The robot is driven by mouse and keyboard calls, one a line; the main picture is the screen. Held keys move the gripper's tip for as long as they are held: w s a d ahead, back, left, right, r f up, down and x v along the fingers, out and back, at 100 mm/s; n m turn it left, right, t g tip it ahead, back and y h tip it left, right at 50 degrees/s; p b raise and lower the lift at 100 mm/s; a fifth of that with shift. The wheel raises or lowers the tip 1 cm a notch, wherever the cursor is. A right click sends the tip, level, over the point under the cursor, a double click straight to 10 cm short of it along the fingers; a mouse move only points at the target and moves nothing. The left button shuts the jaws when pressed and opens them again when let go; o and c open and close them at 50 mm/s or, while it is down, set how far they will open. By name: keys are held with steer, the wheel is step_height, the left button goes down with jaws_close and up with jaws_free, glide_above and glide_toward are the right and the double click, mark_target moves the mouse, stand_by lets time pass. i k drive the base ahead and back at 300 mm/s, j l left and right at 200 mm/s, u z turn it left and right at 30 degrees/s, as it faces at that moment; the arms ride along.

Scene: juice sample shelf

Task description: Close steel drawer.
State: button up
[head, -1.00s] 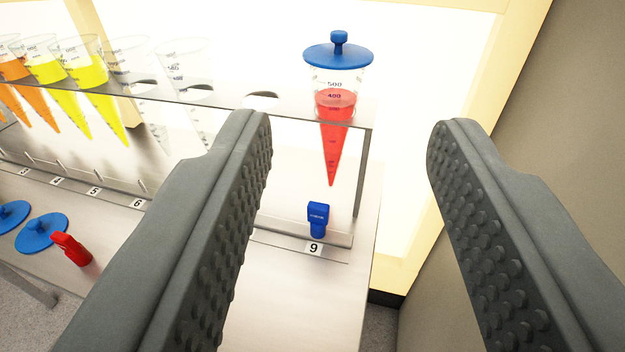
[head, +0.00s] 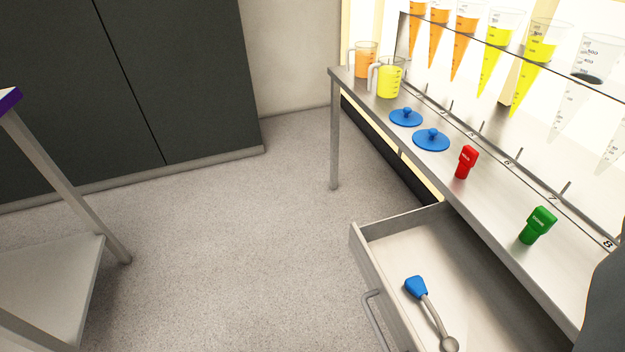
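The steel drawer (head: 372,268) hangs open under the steel table (head: 412,148), at the lower right of the head view. Its bar handle (head: 373,318) is on the front panel, facing left toward the open floor. Inside it lies a spoon-like tool with a blue handle end (head: 416,287) and a metal tip. My gripper shows only as a dark grey piece (head: 606,300) at the right edge, apart from the drawer front. Its fingertips are out of frame, so its opening cannot be seen.
On the table stand orange and yellow jugs (head: 390,78), blue lids (head: 431,140), a red stopper (head: 466,162) and a green stopper (head: 537,225). A rack of cones (head: 490,62) rises behind. A side table (head: 50,280) stands left. Grey floor (head: 240,240) between is clear.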

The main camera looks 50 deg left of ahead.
mark_target(479, 302)
steer(key=k+j+u, duration=0.15)
steer(key=k+j, duration=0.15)
steer(key=k, duration=0.6)
